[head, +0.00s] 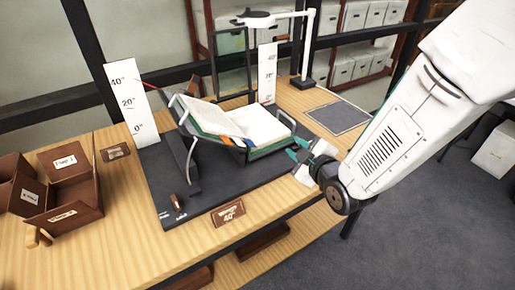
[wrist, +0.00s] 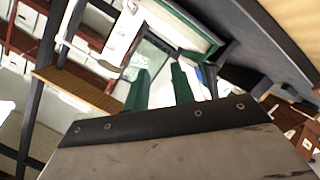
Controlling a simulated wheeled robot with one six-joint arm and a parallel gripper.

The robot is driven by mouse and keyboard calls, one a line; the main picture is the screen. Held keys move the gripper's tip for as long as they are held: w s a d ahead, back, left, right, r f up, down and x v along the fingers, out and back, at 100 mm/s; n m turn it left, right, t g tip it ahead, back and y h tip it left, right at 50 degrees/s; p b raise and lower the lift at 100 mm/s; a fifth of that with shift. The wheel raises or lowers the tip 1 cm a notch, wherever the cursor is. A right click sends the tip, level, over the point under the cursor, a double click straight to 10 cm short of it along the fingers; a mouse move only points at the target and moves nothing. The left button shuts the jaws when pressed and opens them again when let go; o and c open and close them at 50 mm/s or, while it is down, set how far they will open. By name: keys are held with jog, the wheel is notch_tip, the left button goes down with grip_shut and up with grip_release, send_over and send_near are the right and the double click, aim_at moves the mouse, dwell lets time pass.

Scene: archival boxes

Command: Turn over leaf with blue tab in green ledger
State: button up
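The green ledger (head: 262,128) lies open on a dark cradle, with pale pages on both sides and a green cover edge. Orange and blue tabs show along its front edge near the middle; the blue tab (head: 238,142) is beside the orange one. My gripper (head: 297,150) is just right of the ledger's front right corner, apart from it. Its two green fingers are spread with nothing visible between them, as the wrist view (wrist: 160,85) also shows. In the wrist view the ledger (wrist: 200,32) appears tilted beyond the fingers, and a small blue patch shows beside the right finger.
The cradle stands on a black board (head: 190,195) with white angle scales (head: 132,103) at left and back. Brown boxes (head: 70,200) sit at the left. A lamp stand (head: 305,50) is behind. A grey mat (head: 338,116) lies bare at the table's right.

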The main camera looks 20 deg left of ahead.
jog(key=s+a+f+n+y, duration=0.3)
jog(key=s+a+y, duration=0.1)
jog(key=s+a, duration=0.15)
jog(key=x, duration=0.8)
jog(key=shift+w, duration=0.2)
grip_shut()
dwell(1.0)
